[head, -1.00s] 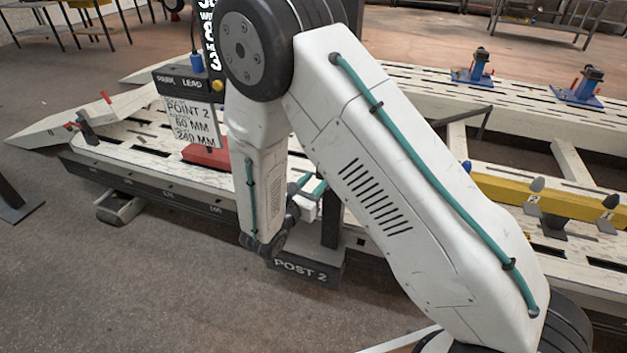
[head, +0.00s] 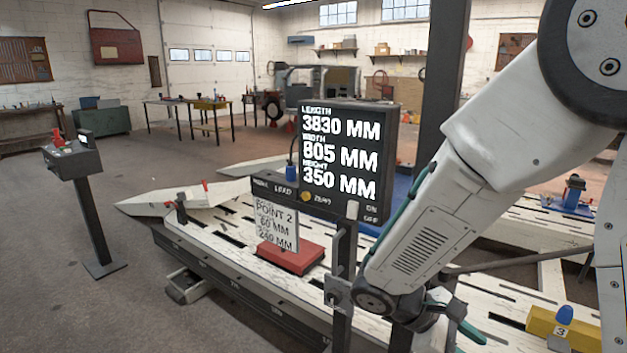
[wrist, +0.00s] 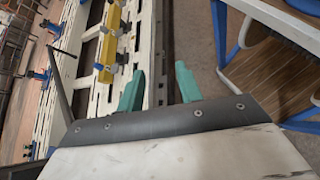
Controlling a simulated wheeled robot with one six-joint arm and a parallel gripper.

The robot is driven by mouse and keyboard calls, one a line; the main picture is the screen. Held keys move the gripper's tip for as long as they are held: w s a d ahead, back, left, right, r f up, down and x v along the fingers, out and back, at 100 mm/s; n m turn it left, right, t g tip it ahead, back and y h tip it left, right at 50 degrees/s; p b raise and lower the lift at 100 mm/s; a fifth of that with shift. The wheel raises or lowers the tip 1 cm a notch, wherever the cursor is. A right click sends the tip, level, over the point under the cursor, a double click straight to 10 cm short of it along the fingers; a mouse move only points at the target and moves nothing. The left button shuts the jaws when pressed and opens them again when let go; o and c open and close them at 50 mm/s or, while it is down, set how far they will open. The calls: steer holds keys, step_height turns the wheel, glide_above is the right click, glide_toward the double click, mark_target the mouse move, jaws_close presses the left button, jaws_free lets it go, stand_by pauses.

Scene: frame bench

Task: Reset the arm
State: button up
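My gripper (wrist: 161,88) shows in the wrist view with its two teal fingers spread apart and nothing between them. Behind and below the fingers, the wrist view looks down past the bench's edge to the floor. In the head view, my gripper (head: 462,322) is low at the right, above the slotted white frame bench (head: 215,243), and is partly hidden by my arm. My white arm slants down from the upper right. I cannot tell from the head view whether the fingers touch anything.
A dark display (head: 345,160) reading length, width and height stands on a post close left of my arm. A yellow bar (wrist: 110,42) lies on the bench. A control pedestal (head: 88,205) stands left, with open floor around it.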

steer(key=s+r+m+t+y, duration=0.4)
steer(key=s+r+m+y, duration=0.6)
steer(key=s+r, duration=0.3)
steer(key=shift+s+a+r+m+y, duration=0.3)
steer(key=shift+a+r+m+y, duration=0.15)
steer(key=shift+r, duration=0.25)
